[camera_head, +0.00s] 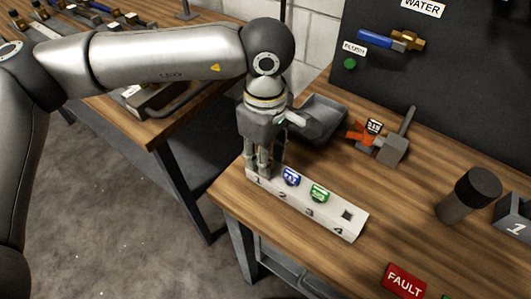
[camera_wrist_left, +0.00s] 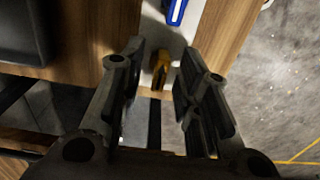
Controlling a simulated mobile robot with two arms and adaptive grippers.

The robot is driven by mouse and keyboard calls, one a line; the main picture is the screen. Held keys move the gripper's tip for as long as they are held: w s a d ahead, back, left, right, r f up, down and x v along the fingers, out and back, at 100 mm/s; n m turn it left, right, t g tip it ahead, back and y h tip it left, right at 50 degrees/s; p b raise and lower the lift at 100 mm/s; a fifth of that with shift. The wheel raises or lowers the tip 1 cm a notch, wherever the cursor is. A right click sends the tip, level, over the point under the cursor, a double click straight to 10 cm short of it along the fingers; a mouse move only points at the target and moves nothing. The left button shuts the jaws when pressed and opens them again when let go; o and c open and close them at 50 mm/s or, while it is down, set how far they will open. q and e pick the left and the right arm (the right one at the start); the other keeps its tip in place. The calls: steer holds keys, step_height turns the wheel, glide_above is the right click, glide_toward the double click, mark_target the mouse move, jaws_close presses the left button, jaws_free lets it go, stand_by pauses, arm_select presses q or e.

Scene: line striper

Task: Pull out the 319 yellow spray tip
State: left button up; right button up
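A white numbered rack (camera_head: 330,217) lies on the wooden bench, with slots 1 to 4. My left gripper (camera_head: 262,166) points down over the slot 1 end and hides what is there in the head view. In the left wrist view, a yellow spray tip (camera_wrist_left: 160,69) sits on the rack between the two fingers of this gripper (camera_wrist_left: 161,56). The fingers are apart, with a gap on each side of the tip. A blue tip (camera_head: 291,177) is at slot 2 and a green tip (camera_head: 319,193) at slot 3. Slot 4 shows an empty square hole. The number on the yellow tip cannot be read.
Behind the rack are a grey tray (camera_head: 318,118) and an orange tip (camera_head: 358,134) at a grey fixture (camera_head: 391,149). A dark cylinder (camera_head: 469,195) and a red FAULT sign (camera_head: 404,281) are to the right. The bench's front edge runs close to the rack.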

arm_select(q)
jaws_close()
steer(key=shift+r, duration=0.65)
steer(key=shift+r+p, duration=1)
steer(key=shift+r, duration=1.5)
